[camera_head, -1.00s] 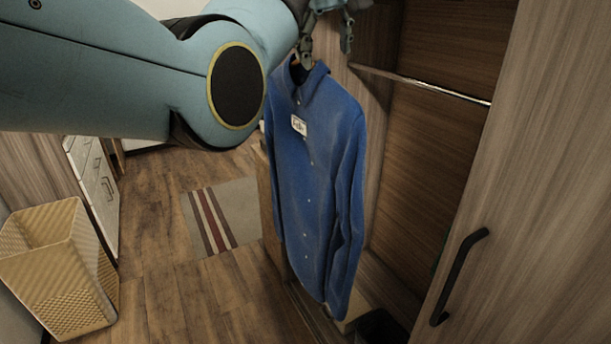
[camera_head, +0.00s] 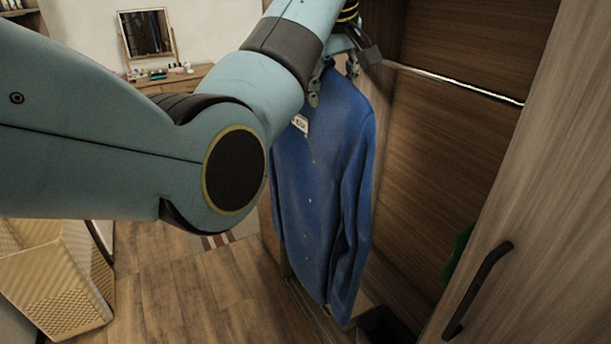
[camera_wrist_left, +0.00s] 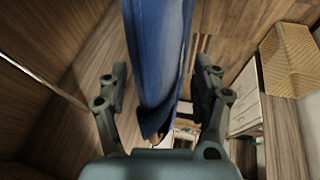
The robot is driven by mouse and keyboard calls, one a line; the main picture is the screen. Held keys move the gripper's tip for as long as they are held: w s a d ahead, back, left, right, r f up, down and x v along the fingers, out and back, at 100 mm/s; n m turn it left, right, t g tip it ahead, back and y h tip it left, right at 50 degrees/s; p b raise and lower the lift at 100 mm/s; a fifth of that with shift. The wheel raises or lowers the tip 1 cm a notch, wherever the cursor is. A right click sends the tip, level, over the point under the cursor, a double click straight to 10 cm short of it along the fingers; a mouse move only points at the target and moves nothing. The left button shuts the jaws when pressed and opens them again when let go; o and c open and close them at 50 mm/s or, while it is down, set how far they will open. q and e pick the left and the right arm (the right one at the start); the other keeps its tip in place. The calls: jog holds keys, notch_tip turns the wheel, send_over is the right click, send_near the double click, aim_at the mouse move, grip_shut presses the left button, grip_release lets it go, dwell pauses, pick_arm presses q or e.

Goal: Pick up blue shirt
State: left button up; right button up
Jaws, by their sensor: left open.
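The blue shirt (camera_head: 322,190) hangs upright at the left edge of the open wardrobe in the head view, with a small white tag on its chest. My left gripper (camera_head: 335,88) is at the shirt's collar, one finger in front of the shirt and the other at its right side. The left wrist view shows the shirt (camera_wrist_left: 158,60) running between the two open fingers of my left gripper (camera_wrist_left: 160,95). The collar and hanger are mostly hidden by my arm and gripper. My right gripper does not show.
A metal rail (camera_head: 455,84) crosses the wardrobe interior. A wooden door with a black handle (camera_head: 478,290) stands at right. A woven basket (camera_head: 60,285) is at lower left. A dresser with a mirror (camera_head: 146,35) is behind. The wooden floor (camera_head: 190,290) is clear in front.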

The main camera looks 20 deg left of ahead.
pick_arm(q)
jog(key=shift+w+a+f, duration=0.2)
jog(key=shift+w+f, duration=0.05)
jog(key=shift+f, duration=0.1)
jog(key=shift+s+d, duration=0.1)
jog(key=shift+s, duration=0.05)
jog(key=shift+c, duration=0.5)
grip_shut()
